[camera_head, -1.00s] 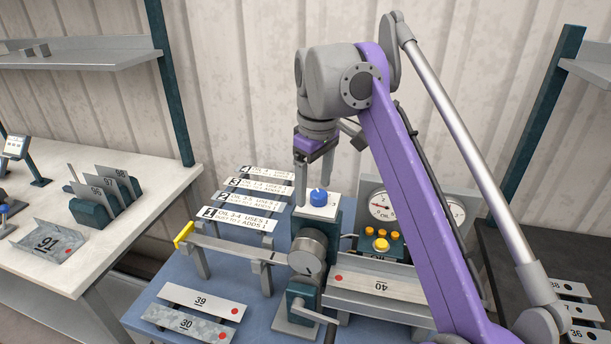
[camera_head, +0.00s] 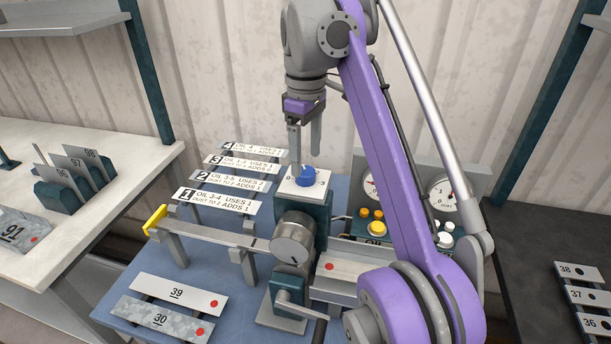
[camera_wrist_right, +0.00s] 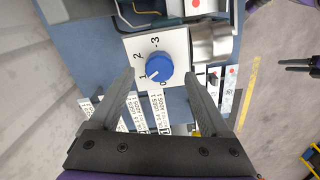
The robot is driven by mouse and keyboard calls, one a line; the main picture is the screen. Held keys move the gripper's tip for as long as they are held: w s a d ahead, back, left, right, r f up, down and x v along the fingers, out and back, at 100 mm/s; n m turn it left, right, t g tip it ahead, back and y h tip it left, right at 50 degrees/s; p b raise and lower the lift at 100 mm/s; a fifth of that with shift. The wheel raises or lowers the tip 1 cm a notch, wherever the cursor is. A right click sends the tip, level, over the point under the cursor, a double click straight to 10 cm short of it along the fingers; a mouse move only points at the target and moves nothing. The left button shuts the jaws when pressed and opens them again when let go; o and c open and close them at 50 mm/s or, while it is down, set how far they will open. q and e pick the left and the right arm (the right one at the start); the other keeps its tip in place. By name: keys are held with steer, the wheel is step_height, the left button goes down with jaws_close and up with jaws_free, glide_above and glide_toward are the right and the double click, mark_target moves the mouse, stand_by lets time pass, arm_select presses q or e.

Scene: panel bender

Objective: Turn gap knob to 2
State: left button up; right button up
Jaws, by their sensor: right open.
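The blue gap knob (camera_head: 306,177) sits on a white dial plate (camera_head: 290,188) on top of the bender's post. It also shows in the right wrist view (camera_wrist_right: 160,66), with 0, 1, 2 and 3 around it. Its white mark points to the lower left there, on the side of 1 and 0; I cannot tell exactly which. My right gripper (camera_head: 305,160) is open, pointing down just above the knob. In the wrist view its fingers (camera_wrist_right: 159,76) stand on either side of the knob, apart from it. A dark two-pronged shape at that view's right edge may be my left gripper (camera_wrist_right: 290,66).
Numbered rule cards (camera_head: 215,200) stand left of the dial. A round grey drum (camera_head: 292,238) and a crank (camera_head: 300,308) are in front. Gauges (camera_head: 443,195) and yellow buttons (camera_head: 376,227) are to the right. Plates 39 (camera_head: 160,291) and 30 lie front left.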

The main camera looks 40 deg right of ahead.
mark_target(305, 170)
arm_select(q)
steer(key=shift+f+b, duration=0.4)
steer(key=shift+f, duration=0.25)
arm_select(e)
steer(key=shift+f, duration=1.75)
jaws_close()
arm_select(q)
steer(key=shift+r, duration=0.15)
arm_select(e)
steer(key=shift+r, duration=0.1)
